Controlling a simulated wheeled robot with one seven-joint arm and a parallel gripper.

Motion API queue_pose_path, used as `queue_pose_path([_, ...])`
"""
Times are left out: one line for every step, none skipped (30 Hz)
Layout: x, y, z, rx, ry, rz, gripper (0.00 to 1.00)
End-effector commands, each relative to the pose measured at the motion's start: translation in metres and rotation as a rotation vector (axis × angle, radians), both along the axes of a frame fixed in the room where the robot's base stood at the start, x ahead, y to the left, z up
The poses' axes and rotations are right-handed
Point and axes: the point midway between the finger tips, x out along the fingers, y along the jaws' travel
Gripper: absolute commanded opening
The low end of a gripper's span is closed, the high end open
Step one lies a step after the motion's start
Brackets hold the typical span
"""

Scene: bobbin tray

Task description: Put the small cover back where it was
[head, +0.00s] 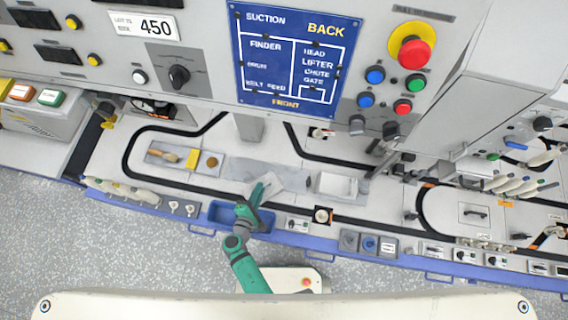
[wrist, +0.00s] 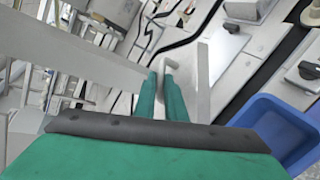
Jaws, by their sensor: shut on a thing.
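My gripper (head: 257,194) is over the bench near its front edge, just above the blue bin (head: 235,215). In the wrist view its green fingers (wrist: 163,80) are close together, shut on a pale grey handle (wrist: 168,66). I take this to be the small cover; a thin pale plate (wrist: 203,82) stands beside the fingers, seen nearly edge-on. In the head view a pale piece (head: 270,182) shows at the fingertips, partly hidden by them. A small square opening (head: 322,215) with a dark round part lies right of my gripper. Another small opening (head: 321,133) lies farther back.
A grey tray (head: 160,158) with a brush, a yellow block and a round brown piece lies left. A white box (head: 337,185) stands right of my gripper. The blue sign (head: 296,55) and control panel rise behind. Knobs and switches line the bench's front edge.

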Motion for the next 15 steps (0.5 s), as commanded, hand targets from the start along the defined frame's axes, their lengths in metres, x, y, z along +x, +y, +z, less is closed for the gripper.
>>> queue_pose_path([0.007,-0.005,-0.002,-0.001,-0.002,-0.002,0.00])
queue_pose_path([0.011,-0.009,-0.005,-0.001,-0.001,-0.004,0.00])
queue_pose_path([0.017,-0.015,-0.008,0.000,-0.002,-0.004,0.00])
queue_pose_path([0.022,-0.019,-0.011,-0.002,-0.003,-0.004,0.00])
queue_pose_path([0.026,-0.024,-0.014,-0.002,-0.002,-0.004,0.00])
queue_pose_path([0.032,-0.030,-0.018,-0.001,-0.002,-0.005,0.00])
queue_pose_path([0.037,-0.033,-0.021,-0.001,-0.001,-0.003,0.00])
queue_pose_path([0.042,-0.038,-0.023,-0.001,-0.002,-0.002,0.00])
queue_pose_path([0.047,-0.042,-0.027,-0.002,0.000,0.001,0.00])
queue_pose_path([0.053,-0.046,-0.030,-0.001,-0.002,0.001,0.00])
queue_pose_path([0.057,-0.050,-0.033,-0.002,-0.002,0.003,0.00])
queue_pose_path([0.063,-0.055,-0.037,-0.002,-0.001,0.005,0.00])
queue_pose_path([0.066,-0.057,-0.042,-0.002,0.000,0.006,0.00])
queue_pose_path([0.069,-0.059,-0.047,-0.003,0.000,0.008,0.00])
queue_pose_path([0.073,-0.062,-0.054,-0.003,0.002,0.008,0.00])
